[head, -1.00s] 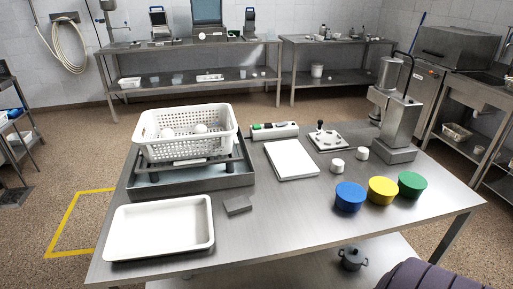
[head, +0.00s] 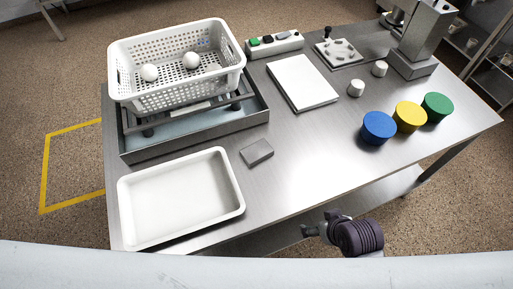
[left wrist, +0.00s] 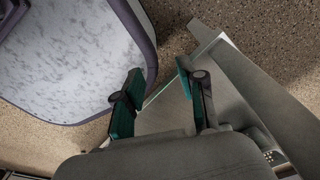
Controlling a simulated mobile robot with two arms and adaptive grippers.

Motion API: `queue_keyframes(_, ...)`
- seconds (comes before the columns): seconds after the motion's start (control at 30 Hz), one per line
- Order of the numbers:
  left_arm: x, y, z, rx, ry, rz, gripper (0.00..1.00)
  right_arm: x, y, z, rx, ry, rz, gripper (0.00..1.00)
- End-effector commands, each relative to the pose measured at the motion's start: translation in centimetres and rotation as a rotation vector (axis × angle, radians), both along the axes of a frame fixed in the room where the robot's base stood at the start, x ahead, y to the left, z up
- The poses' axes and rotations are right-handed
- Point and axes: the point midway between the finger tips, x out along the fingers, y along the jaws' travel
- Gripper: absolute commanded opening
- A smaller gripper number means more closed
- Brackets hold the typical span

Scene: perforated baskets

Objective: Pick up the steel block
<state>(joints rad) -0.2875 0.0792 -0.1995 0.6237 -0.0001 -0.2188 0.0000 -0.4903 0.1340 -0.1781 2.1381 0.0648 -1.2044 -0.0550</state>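The steel block (head: 257,152) is a small flat grey block lying on the steel table (head: 300,165), right of the white tray's upper corner. Nothing touches it. In the left wrist view my left gripper (left wrist: 159,84) is open, its two teal-padded fingers apart with nothing between them. The block does not show in that view. In the head view a dark, ribbed part of one of my arms (head: 358,237) is below the table's front edge, well away from the block. Finger positions there are too small to make out.
A white tray (head: 236,195) lies at front left. A white perforated basket (head: 190,98) with white balls stands on a frame behind it. A white board (head: 302,82), two small white cylinders, and blue (head: 378,127), yellow and green tubs are to the right. The table right of the block is clear.

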Motion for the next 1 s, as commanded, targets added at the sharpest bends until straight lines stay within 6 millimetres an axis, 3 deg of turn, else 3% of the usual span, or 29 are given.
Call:
queue_keyframes(0.03, -0.5, 0.0, 0.4, 0.0, 0.007, 0.0, 0.4, 1.7, 1.5, 2.6, 0.035, -0.082, 0.049, 1.0)
queue_keyframes(0.1, -1.1, -0.1, 0.5, -0.001, 0.015, 0.0, 0.4, 3.8, 3.6, 4.6, 0.083, -0.186, 0.117, 1.0)
queue_keyframes(0.3, -2.5, -0.4, 0.6, -0.003, 0.038, -0.002, 0.4, 7.9, 8.2, 8.3, 0.191, -0.424, 0.241, 1.0)
queue_keyframes(0.47, -2.3, -0.3, 0.6, -0.003, 0.033, -0.002, 0.4, 9.7, 10.4, 10.4, 0.247, -0.553, 0.292, 1.0)
queue_keyframes(0.6, -1.3, -0.2, 0.7, -0.001, 0.02, -0.002, 0.4, 11.0, 11.5, 10.4, 0.265, -0.591, 0.302, 1.0)
queue_keyframes(1.0, -0.7, 0.0, 0.8, 0.001, 0.009, 0.0, 0.4, 16.0, 14.9, 7.1, 0.264, -0.59, 0.301, 1.0)
